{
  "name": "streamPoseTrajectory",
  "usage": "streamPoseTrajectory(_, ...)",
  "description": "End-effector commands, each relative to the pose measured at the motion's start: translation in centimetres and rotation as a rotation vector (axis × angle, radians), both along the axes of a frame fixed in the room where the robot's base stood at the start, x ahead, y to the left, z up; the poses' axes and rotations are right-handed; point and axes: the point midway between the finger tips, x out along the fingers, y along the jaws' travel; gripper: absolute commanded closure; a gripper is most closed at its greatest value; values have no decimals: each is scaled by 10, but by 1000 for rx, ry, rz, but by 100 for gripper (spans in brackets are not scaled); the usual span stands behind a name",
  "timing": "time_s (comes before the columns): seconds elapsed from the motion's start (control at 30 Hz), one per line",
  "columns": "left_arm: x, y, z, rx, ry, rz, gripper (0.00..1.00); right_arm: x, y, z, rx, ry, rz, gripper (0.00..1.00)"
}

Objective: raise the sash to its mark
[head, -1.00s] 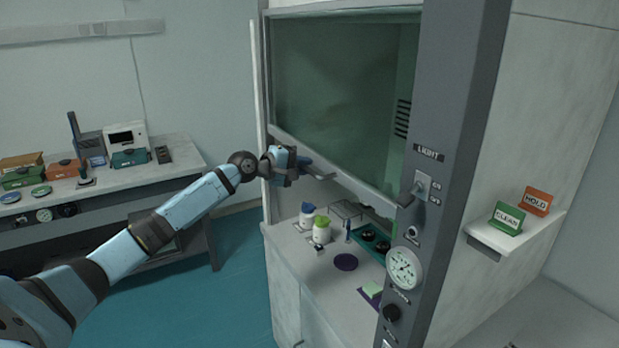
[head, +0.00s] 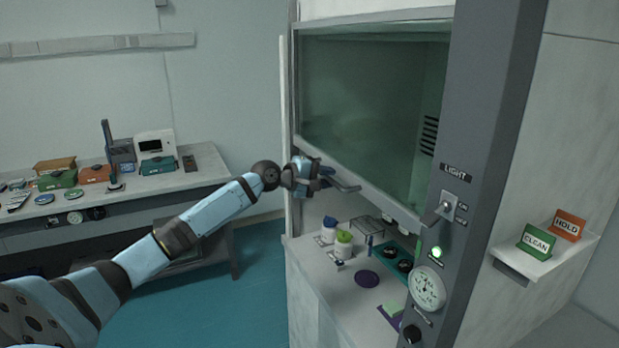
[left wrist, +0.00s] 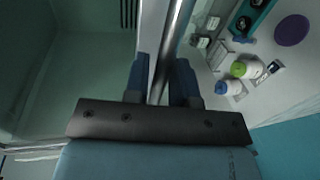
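The fume hood's glass sash (head: 365,105) is partly raised, with an opening over the worktop below. A grey handle bar (head: 342,187) runs along its lower edge. My left gripper (head: 322,174) is at the left part of this bar. In the left wrist view the fingers of my left gripper (left wrist: 162,75) lie on both sides of the metal bar (left wrist: 171,30), close in on it. The sash glass (left wrist: 70,70) fills the left of that view. A green lamp (head: 436,252) is lit on the hood's post. I cannot make out the sash mark. My right gripper is out of view.
On the hood's worktop stand a green-capped bottle (head: 343,242), a blue-capped bottle (head: 329,228), a purple disc (head: 367,279) and a teal tray (head: 408,276). The post carries a light switch (head: 448,205) and a gauge (head: 428,288). A side bench (head: 205,170) is at left.

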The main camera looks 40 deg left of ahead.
Motion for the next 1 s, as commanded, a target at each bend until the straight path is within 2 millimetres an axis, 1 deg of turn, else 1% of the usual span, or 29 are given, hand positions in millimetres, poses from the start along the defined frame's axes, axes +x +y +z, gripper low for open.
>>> streamPoseTrajectory(0.13,-20,8,0,5,3,-1,76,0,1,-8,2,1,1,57)
streamPoseTrajectory(0.3,-49,20,6,6,4,-1,76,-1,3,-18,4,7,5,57)
streamPoseTrajectory(0.6,-91,37,16,1,4,-1,76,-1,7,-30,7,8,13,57)
streamPoseTrajectory(0.8,-111,46,22,0,2,-1,76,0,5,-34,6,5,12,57)
streamPoseTrajectory(1.0,-120,49,26,0,0,-1,76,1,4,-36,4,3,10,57)
